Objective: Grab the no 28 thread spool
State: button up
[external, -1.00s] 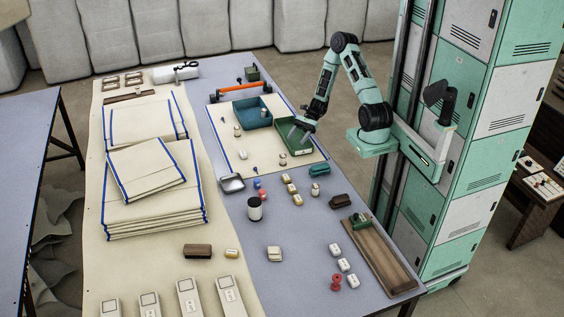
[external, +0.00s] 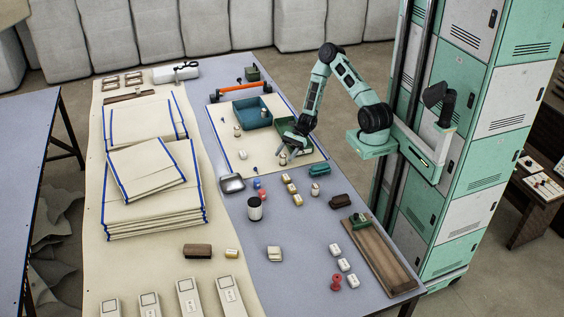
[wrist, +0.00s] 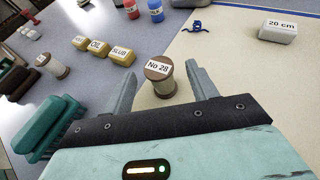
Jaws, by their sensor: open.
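The No 28 thread spool (wrist: 163,84) is upright, with a brown top labelled "No 28" and pale thread. It stands on the cream mat (wrist: 253,75) near its edge in the wrist view. My gripper (wrist: 160,80) is open, one finger on each side of the spool, with visible gaps. The fingers appear not to touch it.
A second spool (wrist: 57,67) and yellow blocks labelled OIL (wrist: 97,46) and SLUB (wrist: 123,55) lie to the left. A white "20 cm" block (wrist: 278,31) is farther right. A blue tray (external: 251,113) stands behind.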

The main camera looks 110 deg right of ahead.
jog(key=c, duration=1.1)
jog(key=shift+r, duration=0.1)
